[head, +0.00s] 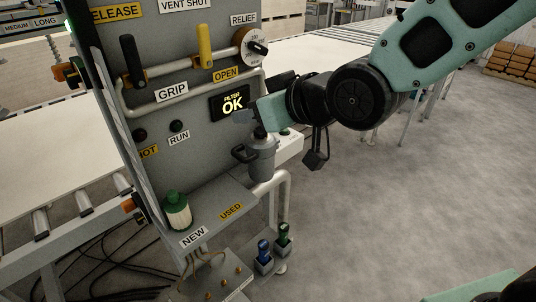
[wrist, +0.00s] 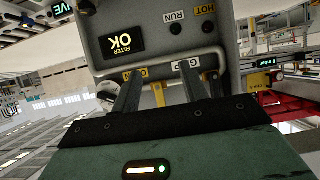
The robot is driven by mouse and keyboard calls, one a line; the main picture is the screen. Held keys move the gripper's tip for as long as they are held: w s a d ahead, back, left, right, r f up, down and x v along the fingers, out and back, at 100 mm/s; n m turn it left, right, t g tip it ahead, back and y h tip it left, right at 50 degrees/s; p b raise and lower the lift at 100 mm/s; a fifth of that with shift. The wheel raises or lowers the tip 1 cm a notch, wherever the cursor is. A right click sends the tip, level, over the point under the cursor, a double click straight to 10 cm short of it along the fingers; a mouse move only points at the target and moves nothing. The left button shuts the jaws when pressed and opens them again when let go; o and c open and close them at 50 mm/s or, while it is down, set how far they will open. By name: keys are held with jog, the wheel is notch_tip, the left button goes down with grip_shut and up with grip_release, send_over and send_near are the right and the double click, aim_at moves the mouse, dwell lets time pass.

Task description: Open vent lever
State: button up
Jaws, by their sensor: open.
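The vent lever (head: 204,46) is yellow and stands upright on the grey panel. The VENT SHUT label (head: 186,5) is above it and the yellow OPEN label (head: 225,73) is below it. My gripper (head: 250,115) is to the lower right of the lever in the head view, in front of the panel, its fingers partly hidden. In the wrist view, which is upside down, my gripper (wrist: 160,82) is open. The yellow lever (wrist: 158,94) shows between the two dark fingers, and I see no contact.
A black lever (head: 132,60) stands to the left, above the GRIP label (head: 171,92). A round relief dial (head: 253,47) is at the right. A pale handrail (head: 160,106) runs along the panel. A grey canister (head: 262,160) is below my gripper. A green-topped filter (head: 177,211) stands on the shelf.

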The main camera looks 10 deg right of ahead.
jog(key=s+d+f+g+h, duration=0.1)
jog(key=s+f+g, duration=0.2)
jog(key=s+f, duration=0.1)
jog(key=shift+s+f+h+b, duration=0.4)
jog(key=shift+f+b, duration=0.05)
jog(key=shift+f, duration=0.35)
